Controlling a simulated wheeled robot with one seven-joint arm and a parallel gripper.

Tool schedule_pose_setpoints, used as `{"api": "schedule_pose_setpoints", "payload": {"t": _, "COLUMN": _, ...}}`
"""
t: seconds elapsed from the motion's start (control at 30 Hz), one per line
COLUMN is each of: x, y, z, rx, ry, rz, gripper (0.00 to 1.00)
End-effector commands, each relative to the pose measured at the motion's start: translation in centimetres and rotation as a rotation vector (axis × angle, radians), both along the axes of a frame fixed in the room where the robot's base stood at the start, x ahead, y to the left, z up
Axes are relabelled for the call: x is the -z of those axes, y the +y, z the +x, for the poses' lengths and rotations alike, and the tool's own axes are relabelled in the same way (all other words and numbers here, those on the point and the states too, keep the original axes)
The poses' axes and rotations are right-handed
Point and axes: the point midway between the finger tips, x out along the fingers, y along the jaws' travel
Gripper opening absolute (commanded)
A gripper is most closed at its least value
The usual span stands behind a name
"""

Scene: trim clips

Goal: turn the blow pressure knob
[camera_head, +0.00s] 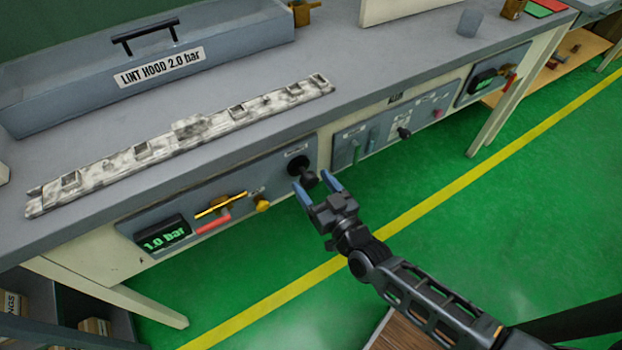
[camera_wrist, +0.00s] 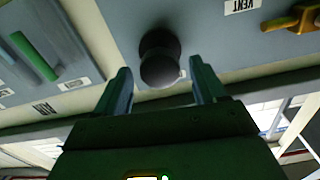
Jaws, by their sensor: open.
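A black round knob (camera_head: 308,179) sticks out of the grey front panel (camera_head: 280,190) under the bench top. Its small label is too small to read. My gripper (camera_head: 315,184) is open in front of the knob, with a blue finger on either side of its outer end. In the wrist view the knob (camera_wrist: 160,68) lies between the tips of my open gripper (camera_wrist: 161,72), with a gap visible on both sides. A display (camera_head: 164,236) on the same panel reads 1.0 bar.
A yellow valve handle (camera_head: 220,205), a red handle (camera_head: 213,225) and a small yellow knob (camera_head: 262,204) sit left on the panel. A pale trim strip (camera_head: 190,130) lies on the bench before the lint hood (camera_head: 160,75).

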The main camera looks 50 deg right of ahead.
Motion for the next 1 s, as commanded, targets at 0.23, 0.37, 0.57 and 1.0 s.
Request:
{"api": "schedule_pose_setpoints", "payload": {"t": 0.23, "x": 0.02, "y": -0.45, "z": 1.5, "rx": -0.001, "ry": 0.001, "rz": 0.0, "gripper": 0.71}}
{"api": "schedule_pose_setpoints", "payload": {"t": 0.37, "x": 0.03, "y": -0.48, "z": 1.55, "rx": 0.0, "ry": 0.001, "rz": 0.0, "gripper": 0.71}}
{"api": "schedule_pose_setpoints", "payload": {"t": 0.57, "x": 0.02, "y": -0.46, "z": 1.53, "rx": -0.001, "ry": 0.001, "rz": 0.0, "gripper": 0.61}}
{"api": "schedule_pose_setpoints", "payload": {"t": 1.0, "x": 0.0, "y": -0.45, "z": 1.53, "rx": -0.001, "ry": 0.0, "rz": 0.0, "gripper": 0.19}}
